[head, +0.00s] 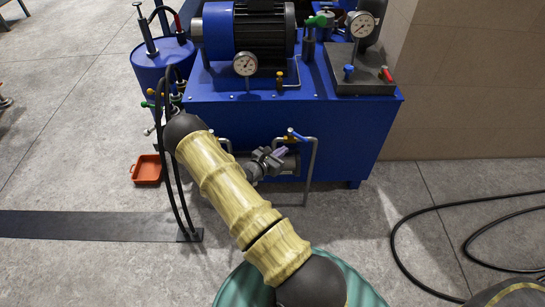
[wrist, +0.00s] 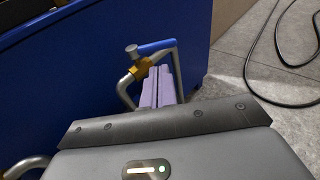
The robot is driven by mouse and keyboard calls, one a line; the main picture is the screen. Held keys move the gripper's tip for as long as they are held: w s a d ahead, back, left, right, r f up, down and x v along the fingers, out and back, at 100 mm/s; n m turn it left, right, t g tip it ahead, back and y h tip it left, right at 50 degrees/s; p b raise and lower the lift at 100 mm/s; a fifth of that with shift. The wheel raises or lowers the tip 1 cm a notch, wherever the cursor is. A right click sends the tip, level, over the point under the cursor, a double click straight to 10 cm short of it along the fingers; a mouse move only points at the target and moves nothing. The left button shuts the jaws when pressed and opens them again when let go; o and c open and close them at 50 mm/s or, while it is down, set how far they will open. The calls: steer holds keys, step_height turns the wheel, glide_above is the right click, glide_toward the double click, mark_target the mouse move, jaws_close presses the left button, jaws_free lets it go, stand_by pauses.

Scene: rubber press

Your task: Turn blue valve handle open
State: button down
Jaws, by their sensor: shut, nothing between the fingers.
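The blue valve handle (head: 296,134) is a short lever on a brass valve at a bent grey pipe, low on the front of the blue press unit. In the wrist view the handle (wrist: 155,47) lies across the top of the pipe, beside a grey round knob and brass valve body (wrist: 142,68). My gripper (head: 281,152) is just below the handle in the head view. Its purple fingers (wrist: 160,82) are together and empty, pointing at the pipe under the handle. I cannot tell whether the fingertips touch the pipe.
The blue unit (head: 365,125) carries a motor (head: 250,30) and gauges (head: 245,64). An orange tray (head: 147,169) lies on the floor at left. Black hoses (head: 395,235) lie at right, with bare floor between them and the unit.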

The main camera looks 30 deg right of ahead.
mark_target(298, 136)
steer(key=x, duration=0.8)
steer(key=shift+w+d+f+b, duration=0.1)
steer(key=shift+d+b, duration=0.2)
steer(key=shift+b, duration=0.1)
